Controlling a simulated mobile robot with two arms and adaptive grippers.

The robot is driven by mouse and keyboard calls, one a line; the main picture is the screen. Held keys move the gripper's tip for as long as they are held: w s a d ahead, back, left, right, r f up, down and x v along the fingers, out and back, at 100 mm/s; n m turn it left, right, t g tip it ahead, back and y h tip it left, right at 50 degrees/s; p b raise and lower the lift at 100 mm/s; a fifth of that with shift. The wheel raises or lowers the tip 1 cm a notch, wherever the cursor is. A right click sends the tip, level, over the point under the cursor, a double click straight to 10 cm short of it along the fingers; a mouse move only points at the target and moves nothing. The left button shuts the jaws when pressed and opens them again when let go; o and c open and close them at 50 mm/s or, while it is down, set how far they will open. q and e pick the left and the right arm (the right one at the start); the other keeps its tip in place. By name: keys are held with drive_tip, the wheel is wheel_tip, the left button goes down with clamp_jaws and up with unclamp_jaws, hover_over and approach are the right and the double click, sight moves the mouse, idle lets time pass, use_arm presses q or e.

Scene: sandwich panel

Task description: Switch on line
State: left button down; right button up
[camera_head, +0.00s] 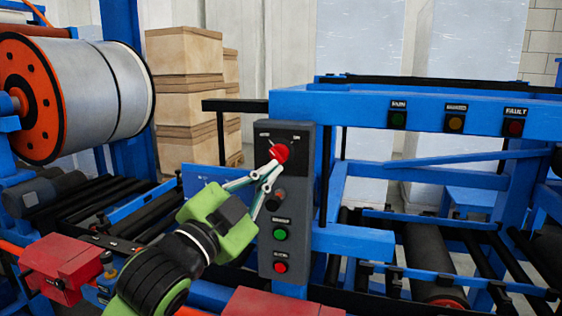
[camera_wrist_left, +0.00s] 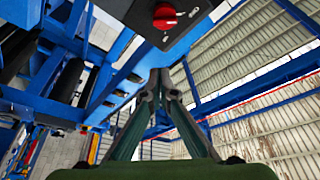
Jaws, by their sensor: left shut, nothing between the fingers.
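A grey control box (camera_head: 291,230) stands upright in the middle of the head view. It carries a red rotary knob (camera_head: 279,153) near its top, a dark knob below that, a green button (camera_head: 280,234) and a red button (camera_head: 280,267). My left gripper (camera_head: 270,172) is shut and empty, with its fingertips in front of the box just below the red knob. In the left wrist view the red knob (camera_wrist_left: 165,15) is at the top, ahead of the shut fingertips (camera_wrist_left: 160,74). Whether the tips touch the box is unclear. My right gripper is not in view.
A blue frame beam with several indicator lamps (camera_head: 456,122) runs to the right of the box. A large spool (camera_head: 100,95) and rollers stand at the left. Stacked cardboard boxes (camera_head: 185,95) are behind. A red box (camera_head: 62,264) sits at lower left.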

sight(282, 161)
use_arm(q)
drive_tip(key=w+d+p, duration=0.1)
drive_tip(key=w, duration=0.2)
drive_tip(key=w+d+p, duration=0.1)
drive_tip(key=w+p, duration=0.1)
drive_tip(key=w, duration=0.1)
drive_tip(key=w+d+p, duration=0.1)
drive_tip(key=w+p, duration=0.1)
drive_tip(key=w, duration=0.1)
drive_tip(key=shift+a+f+p, duration=0.25)
drive_tip(key=shift+a+p, duration=0.05)
drive_tip(key=shift+a, duration=0.1)
drive_tip(key=shift+d, duration=0.1)
drive_tip(key=shift+w+d, duration=0.1)
drive_tip(key=shift+w+f, duration=0.1)
